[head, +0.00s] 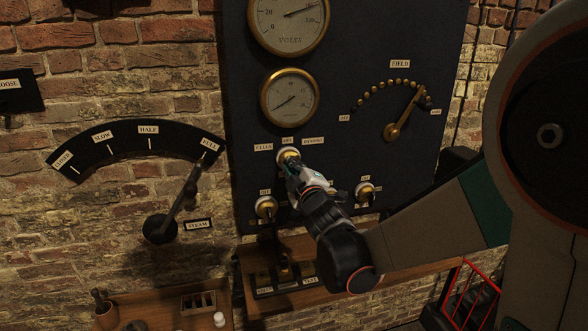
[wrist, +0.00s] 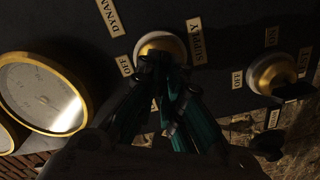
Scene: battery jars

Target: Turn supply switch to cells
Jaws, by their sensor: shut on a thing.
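The supply switch (head: 288,153) is a round brass-and-white knob on the dark panel (head: 350,60). CELLS is on its left, a small label above it and DYNAMO on its right. My gripper (head: 291,165) reaches up to it from below right and is shut on its handle. In the wrist view the switch's brass face (wrist: 160,42) shows beyond my gripper (wrist: 161,66), with OFF, SUPPLY and part of DYNAMO around it. The fingers hide the handle, so I cannot tell which label it points to.
Two more brass switches, lower left (head: 266,207) and lower right (head: 365,192), flank my wrist. A brass field lever (head: 404,115) is at right and gauges (head: 290,96) are above. A steam lever (head: 178,205) stands at left. A wooden shelf (head: 385,262) runs below.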

